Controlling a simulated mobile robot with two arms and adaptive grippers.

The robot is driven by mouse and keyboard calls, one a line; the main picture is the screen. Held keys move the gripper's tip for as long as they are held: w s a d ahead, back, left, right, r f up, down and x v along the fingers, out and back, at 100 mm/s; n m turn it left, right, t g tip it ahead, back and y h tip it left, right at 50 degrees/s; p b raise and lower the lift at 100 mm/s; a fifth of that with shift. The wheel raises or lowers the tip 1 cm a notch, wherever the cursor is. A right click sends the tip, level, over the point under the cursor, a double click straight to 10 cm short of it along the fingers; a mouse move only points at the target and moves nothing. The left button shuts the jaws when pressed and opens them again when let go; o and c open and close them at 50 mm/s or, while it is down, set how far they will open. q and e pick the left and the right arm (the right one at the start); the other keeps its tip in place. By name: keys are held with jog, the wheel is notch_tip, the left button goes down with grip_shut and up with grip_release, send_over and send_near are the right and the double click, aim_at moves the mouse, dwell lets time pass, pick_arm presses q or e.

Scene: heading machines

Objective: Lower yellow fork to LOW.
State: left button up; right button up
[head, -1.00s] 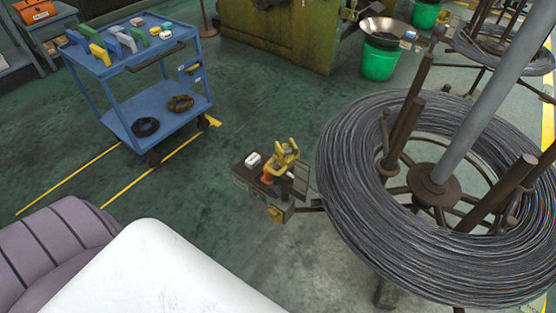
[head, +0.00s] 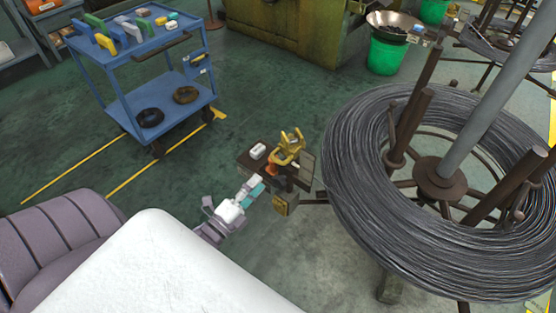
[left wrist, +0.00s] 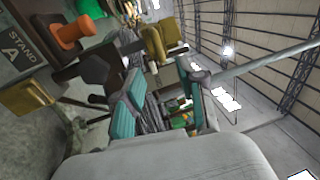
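The yellow fork (head: 288,147) stands up from the small dark stand beside the wire coil, with its prongs raised. In the left wrist view a yellow piece (left wrist: 157,44), apparently the fork, rises beyond the fingertips. My left gripper (head: 255,188) is just left of and in front of the stand, below the fork in the picture, and appears apart from it. In the left wrist view its two teal-padded fingers (left wrist: 160,75) are spread with nothing held between them. Any LOW mark cannot be read. My right gripper is not in view.
The stand top (head: 250,161) carries a white object (head: 258,151) and an orange spool (left wrist: 85,30). A yellow box (head: 285,204) hangs at its front. The large wire coil (head: 365,215) is close on the right. A blue cart (head: 170,100) stands at left; floor between is clear.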

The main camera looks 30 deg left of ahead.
aim_at(278, 161)
pick_arm(q)
jog(key=w, duration=0.3)
jog(key=w+r, duration=0.1)
jog(key=w, duration=0.6)
jog(key=shift+d+r+p, duration=0.25)
jog(key=shift+d+p, duration=0.1)
jog(key=shift+d, duration=0.05)
grip_shut()
